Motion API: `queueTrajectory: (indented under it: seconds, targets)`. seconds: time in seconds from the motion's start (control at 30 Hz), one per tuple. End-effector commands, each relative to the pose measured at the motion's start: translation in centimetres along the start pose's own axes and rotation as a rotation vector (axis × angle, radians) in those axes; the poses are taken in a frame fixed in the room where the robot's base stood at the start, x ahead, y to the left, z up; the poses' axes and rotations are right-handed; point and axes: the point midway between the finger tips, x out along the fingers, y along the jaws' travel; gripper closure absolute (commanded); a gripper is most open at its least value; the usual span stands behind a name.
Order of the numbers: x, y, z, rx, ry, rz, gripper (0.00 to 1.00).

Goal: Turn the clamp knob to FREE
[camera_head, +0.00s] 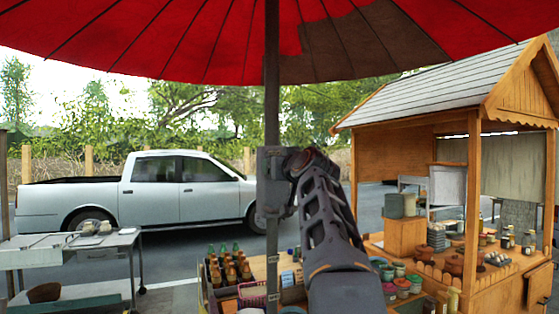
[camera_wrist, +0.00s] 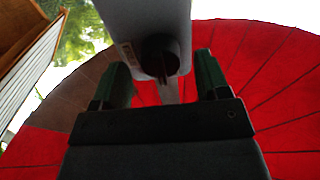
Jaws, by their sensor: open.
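A grey clamp block (camera_head: 268,178) sits on the dark umbrella pole (camera_head: 272,110) in the head view. My arm reaches up to its right side, and my wrist hides part of it. In the wrist view the clamp's grey body (camera_wrist: 135,18) fills the top middle, with a small, unreadable label. A dark round part, apparently the clamp knob (camera_wrist: 160,55), faces down from it. My gripper (camera_wrist: 162,82) is open, with one dark green finger on each side of the knob. Gaps show between fingers and knob. The knob's setting cannot be read.
A red umbrella canopy (camera_head: 180,40) spreads overhead. A cart with bottles (camera_head: 230,268) stands below the pole. A wooden stall with pots (camera_head: 480,285) is at right, a metal table (camera_head: 110,240) at left. A white pickup (camera_head: 160,190) is parked behind.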

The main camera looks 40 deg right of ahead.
Motion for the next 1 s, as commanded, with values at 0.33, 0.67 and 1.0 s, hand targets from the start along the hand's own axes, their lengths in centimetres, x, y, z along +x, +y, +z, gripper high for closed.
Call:
queueTrajectory:
  seconds: [0.33,0.67,1.0]
  targets:
    - [1.07,-0.04,0.03,-0.001,0.0,-0.001,0.31]
    - [1.04,-0.03,0.03,0.0,0.0,0.0,0.49]
    - [1.03,-0.03,0.03,0.0,0.0,0.0,0.81]
